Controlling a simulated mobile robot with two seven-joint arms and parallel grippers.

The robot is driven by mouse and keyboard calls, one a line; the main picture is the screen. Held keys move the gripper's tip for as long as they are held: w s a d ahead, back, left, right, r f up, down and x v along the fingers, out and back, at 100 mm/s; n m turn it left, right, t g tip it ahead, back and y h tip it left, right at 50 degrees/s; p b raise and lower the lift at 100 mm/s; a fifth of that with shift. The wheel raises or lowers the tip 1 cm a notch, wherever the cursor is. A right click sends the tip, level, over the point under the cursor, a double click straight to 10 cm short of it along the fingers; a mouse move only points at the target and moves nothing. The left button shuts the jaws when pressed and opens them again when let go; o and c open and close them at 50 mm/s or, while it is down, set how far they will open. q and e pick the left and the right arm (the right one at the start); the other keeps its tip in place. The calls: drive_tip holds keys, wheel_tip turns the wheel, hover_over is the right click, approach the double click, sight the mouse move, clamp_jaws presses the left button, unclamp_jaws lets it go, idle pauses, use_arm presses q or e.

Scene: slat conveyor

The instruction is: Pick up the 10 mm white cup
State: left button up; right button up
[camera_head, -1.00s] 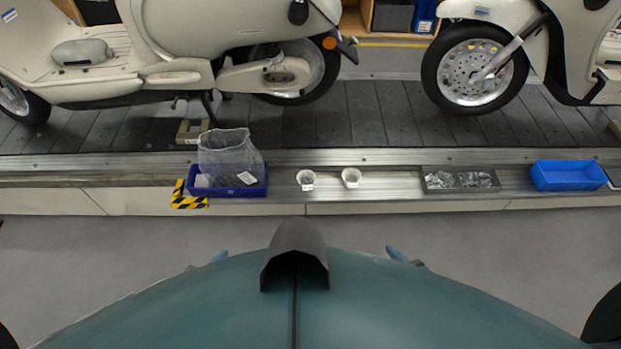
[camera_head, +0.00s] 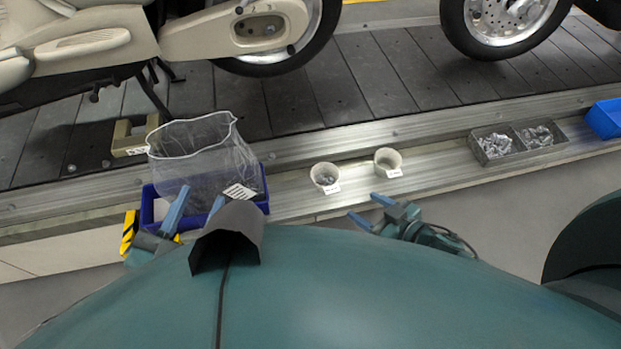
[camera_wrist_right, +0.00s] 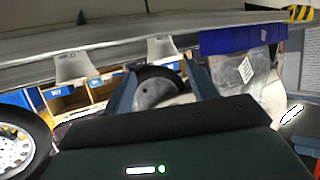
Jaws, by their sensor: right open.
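Two white cups with small labels stand on the metal ledge in the head view, a left cup (camera_head: 325,177) and a right cup (camera_head: 388,161). The labels are too small to read, so I cannot tell which is the 10 mm one. Both cups also show upside down in the right wrist view, at the upper left (camera_wrist_right: 72,64) and upper middle (camera_wrist_right: 163,48). My right gripper (camera_head: 370,210) is open and empty, in front of and below the cups, apart from them. My left gripper (camera_head: 195,206) has its fingers apart, in front of the blue bin.
A blue bin (camera_head: 262,206) with a clear bag (camera_head: 200,160) stands left of the cups. A grey divided tray (camera_head: 517,142) of metal parts and another blue bin (camera_head: 606,118) are to the right. Scooters stand behind on the slat conveyor (camera_head: 300,100).

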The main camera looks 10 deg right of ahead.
drive_tip(key=b, duration=0.3)
approach(328, 169)
drive_tip(key=f, duration=0.1)
drive_tip(key=a+f, duration=0.2)
drive_tip(key=shift+s+a+f, duration=0.2)
drive_tip(key=shift+s+f, duration=0.05)
drive_tip(key=shift+s, duration=0.1)
drive_tip(key=b+x, duration=0.2)
drive_tip(key=x, duration=0.3)
drive_tip(key=shift+f, duration=0.15)
drive_tip(key=shift+w+a, duration=0.1)
drive_tip(key=shift+w, duration=0.05)
drive_tip(key=c, duration=0.7)
use_arm(q)
drive_tip(key=shift+w+d+t+h, duration=0.2)
drive_tip(key=shift+d+t+h, duration=0.25)
drive_tip(key=shift+h, duration=0.35)
